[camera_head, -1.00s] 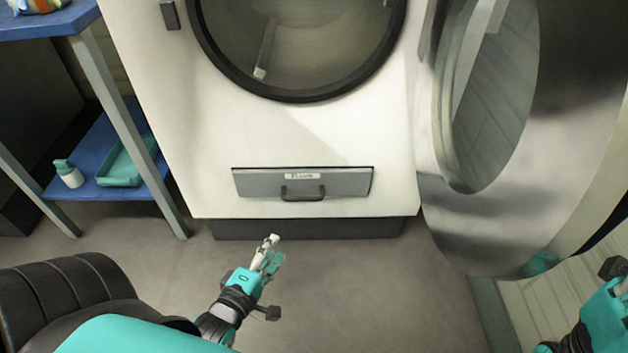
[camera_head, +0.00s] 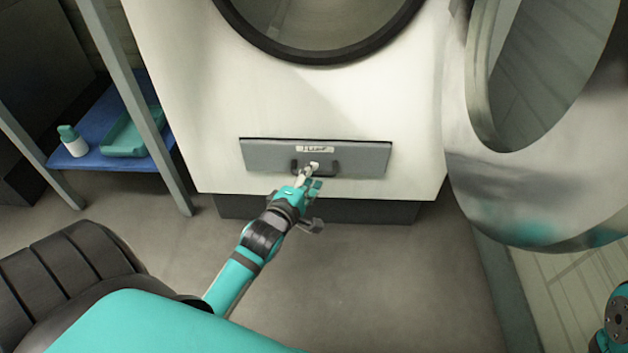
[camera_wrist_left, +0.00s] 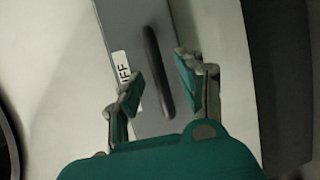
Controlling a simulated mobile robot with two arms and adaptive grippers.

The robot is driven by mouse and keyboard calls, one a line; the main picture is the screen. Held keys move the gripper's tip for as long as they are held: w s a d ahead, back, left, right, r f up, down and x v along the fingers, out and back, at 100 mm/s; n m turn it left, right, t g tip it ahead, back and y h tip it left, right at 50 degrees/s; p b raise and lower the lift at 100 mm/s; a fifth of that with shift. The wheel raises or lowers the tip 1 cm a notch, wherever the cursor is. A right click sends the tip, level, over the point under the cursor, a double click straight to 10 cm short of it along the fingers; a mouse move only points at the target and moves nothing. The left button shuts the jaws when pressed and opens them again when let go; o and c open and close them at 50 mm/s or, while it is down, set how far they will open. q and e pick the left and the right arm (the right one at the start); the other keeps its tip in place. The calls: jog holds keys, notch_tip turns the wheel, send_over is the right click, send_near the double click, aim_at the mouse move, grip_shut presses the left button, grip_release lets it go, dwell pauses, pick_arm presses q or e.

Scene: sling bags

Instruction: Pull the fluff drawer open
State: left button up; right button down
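The fluff drawer (camera_head: 363,158) is a grey panel with a white label, low on the front of a white machine. It looks flush with the front. Its dark bar handle (camera_head: 334,168) is partly hidden behind my left gripper (camera_head: 311,175). In the left wrist view the drawer (camera_wrist_left: 118,25) runs up the picture, and its handle (camera_wrist_left: 157,70) lies between the two fingers of my left gripper (camera_wrist_left: 157,80). The fingers are apart, one on each side of the handle; contact is not clear. My right gripper is not visible; only part of that arm shows at the lower right edge.
The machine's big round door (camera_head: 560,190) hangs open at the right. A blue shelf (camera_head: 95,162) with a teal tray (camera_head: 133,140) and a white bottle (camera_head: 73,143) stands at the left. The floor (camera_head: 390,290) in front of the drawer is clear.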

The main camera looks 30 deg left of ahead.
pick_arm(q)
jog(key=shift+x, duration=0.95)
jog(key=shift+c, duration=0.2)
grip_shut()
